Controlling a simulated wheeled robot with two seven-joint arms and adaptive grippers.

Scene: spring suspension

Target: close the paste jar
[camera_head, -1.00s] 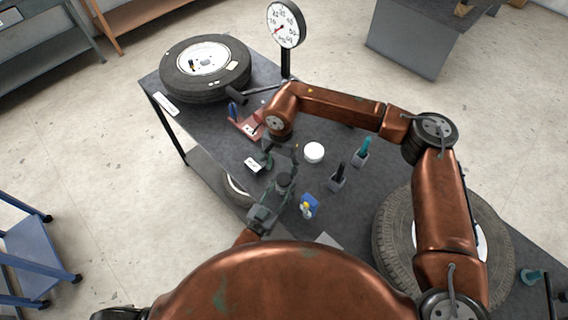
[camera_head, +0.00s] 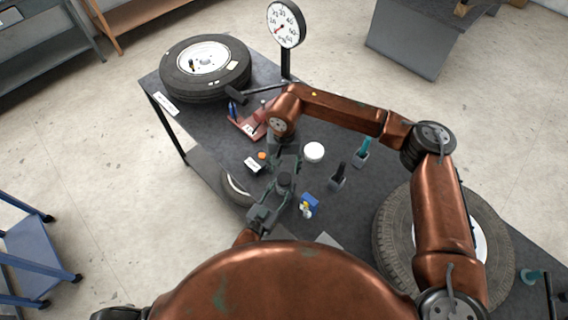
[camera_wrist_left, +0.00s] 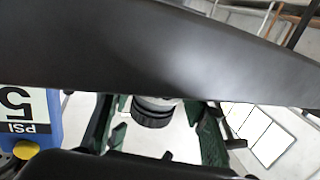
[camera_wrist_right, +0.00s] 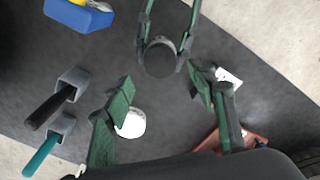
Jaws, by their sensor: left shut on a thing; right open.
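My left gripper (camera_head: 283,186) is shut on a small round piece, apparently the paste jar (camera_wrist_right: 160,57), with a flat dark grey top. In the left wrist view the piece (camera_wrist_left: 153,110) shows a black ribbed band and a lighter part. I cannot tell whether the black band is a lid. A white round piece (camera_head: 314,152) stands on the table to the right; it also shows in the right wrist view (camera_wrist_right: 131,123), beside one finger of my right gripper. My right gripper (camera_wrist_right: 163,88) is open and empty, pointing down near the held piece.
A blue box (camera_head: 309,201) is right of the left gripper. Two grey holders with a black (camera_head: 338,178) and a teal handle (camera_head: 361,153) stand further right. A red tray (camera_head: 248,126), a labelled block (camera_head: 253,164) and an orange piece (camera_head: 262,155) lie left.

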